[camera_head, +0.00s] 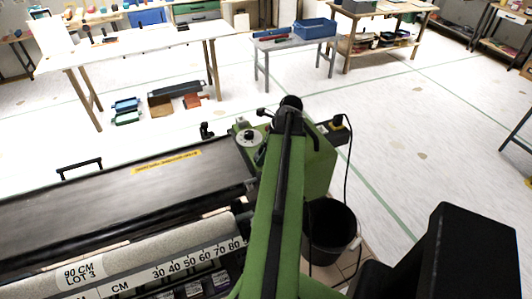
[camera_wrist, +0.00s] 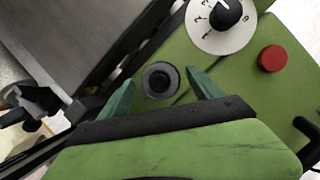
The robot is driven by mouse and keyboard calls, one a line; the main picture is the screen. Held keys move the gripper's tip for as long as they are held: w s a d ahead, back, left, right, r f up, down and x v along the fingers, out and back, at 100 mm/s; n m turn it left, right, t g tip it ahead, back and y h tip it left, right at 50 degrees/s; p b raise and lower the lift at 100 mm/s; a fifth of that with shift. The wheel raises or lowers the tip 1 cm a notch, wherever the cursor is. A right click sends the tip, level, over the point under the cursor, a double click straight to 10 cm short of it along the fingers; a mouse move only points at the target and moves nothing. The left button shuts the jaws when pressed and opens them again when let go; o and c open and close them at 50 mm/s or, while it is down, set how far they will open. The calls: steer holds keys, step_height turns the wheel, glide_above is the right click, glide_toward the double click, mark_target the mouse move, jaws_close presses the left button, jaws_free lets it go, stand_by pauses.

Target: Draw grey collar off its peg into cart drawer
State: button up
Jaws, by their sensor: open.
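My gripper (camera_wrist: 160,76) is open, with one teal finger on each side of the collar and a visible gap to each. Nothing is held between the fingers. In the head view my green arm reaches forward over the green housing (camera_head: 318,170), and the collar is hidden there. I cannot tell which thing is the cart drawer.
A white numbered dial (camera_wrist: 222,22) and a red button (camera_wrist: 271,58) are close by on the housing. A black bucket (camera_head: 332,232) stands right of my arm, with a cable hanging near it. The long pasting bed (camera_head: 110,190) extends left. Floor beyond is mostly clear.

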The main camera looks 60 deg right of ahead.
jaws_close()
steer(key=shift+r+p, duration=3.45)
step_height(320, 180, up, 4)
steer(key=p, duration=0.4)
steer(key=shift+r, duration=0.1)
steer(key=shift+f, duration=0.2)
step_height(320, 180, down, 4)
steer(key=b, duration=0.4)
steer(key=shift+f, duration=0.1)
steer(key=shift+r, duration=0.25)
